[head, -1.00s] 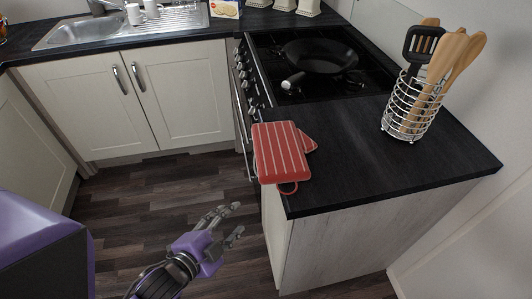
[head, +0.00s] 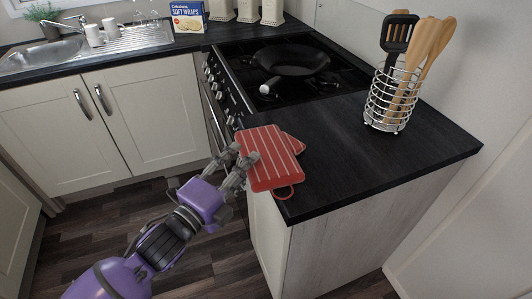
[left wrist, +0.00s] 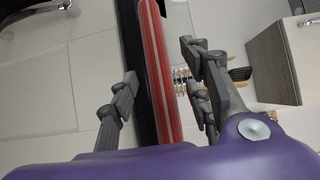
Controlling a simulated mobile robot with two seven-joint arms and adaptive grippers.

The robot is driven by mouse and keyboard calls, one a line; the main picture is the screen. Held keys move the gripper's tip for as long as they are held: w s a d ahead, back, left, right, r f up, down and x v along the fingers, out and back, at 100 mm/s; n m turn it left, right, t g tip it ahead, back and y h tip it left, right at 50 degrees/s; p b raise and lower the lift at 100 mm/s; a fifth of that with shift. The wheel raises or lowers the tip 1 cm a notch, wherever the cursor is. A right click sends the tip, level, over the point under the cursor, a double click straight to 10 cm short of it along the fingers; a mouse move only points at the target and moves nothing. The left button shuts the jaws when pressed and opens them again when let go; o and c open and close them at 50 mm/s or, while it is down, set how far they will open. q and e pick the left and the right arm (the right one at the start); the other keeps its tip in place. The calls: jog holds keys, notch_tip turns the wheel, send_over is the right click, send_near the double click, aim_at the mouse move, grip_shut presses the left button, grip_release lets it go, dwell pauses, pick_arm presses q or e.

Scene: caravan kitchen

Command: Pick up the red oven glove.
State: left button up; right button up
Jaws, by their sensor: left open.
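The red oven glove (head: 268,157), with pale stripes and a hanging loop, lies at the left edge of the dark worktop, partly jutting past it. Its thumb part shows on its right side. My left gripper (head: 236,165) is open at the glove's left edge. In the left wrist view, the glove (left wrist: 160,75) appears edge-on between the spread fingers of my left gripper (left wrist: 160,95). I cannot tell whether the fingers touch it. My right gripper is in neither view.
A wire holder (head: 388,105) with wooden utensils and a black spatula stands on the dark worktop (head: 345,160), right of the glove. A black pan (head: 292,60) sits on the hob behind. The sink (head: 40,55) is at the far left.

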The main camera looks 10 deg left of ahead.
pick_arm(q)
jog(key=shift+x, duration=1)
grip_shut()
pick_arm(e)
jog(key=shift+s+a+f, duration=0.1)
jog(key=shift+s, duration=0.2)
pick_arm(q)
jog(key=shift+r, duration=0.1)
